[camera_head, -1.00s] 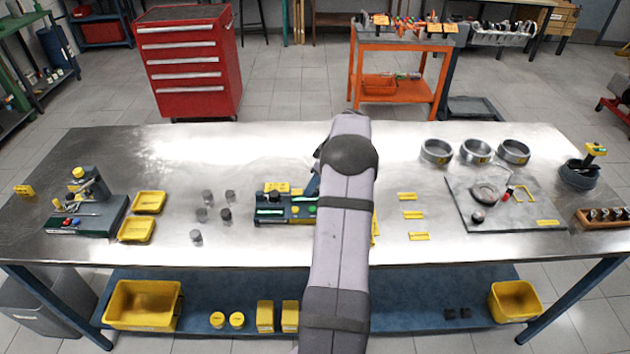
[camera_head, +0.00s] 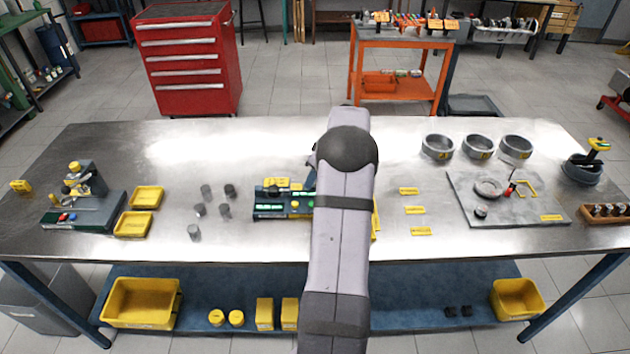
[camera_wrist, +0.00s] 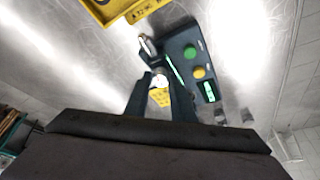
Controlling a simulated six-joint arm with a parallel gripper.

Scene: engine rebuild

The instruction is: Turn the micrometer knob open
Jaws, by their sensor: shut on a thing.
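In the wrist view my gripper (camera_wrist: 159,77) has its two dark fingers around a small pale, round piece (camera_wrist: 160,82), which looks like the micrometer knob. The fingers are shut on it and cover its sides. A silver cylindrical part (camera_wrist: 147,46) shows just beyond the fingertips, beside a dark teal station (camera_wrist: 178,48) with a green button, a yellow button and lit green displays. In the head view the station (camera_head: 270,212) stands at mid-table. My arm covers its right end, the gripper and the micrometer there.
A yellow tray (camera_wrist: 120,10) lies near the station in the wrist view. In the head view, several grey cylinders (camera_head: 194,232) stand left of the station. Yellow labels (camera_head: 414,209) lie to the right, before a grey plate (camera_head: 470,212) with parts. Three metal rings (camera_head: 438,147) stand behind.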

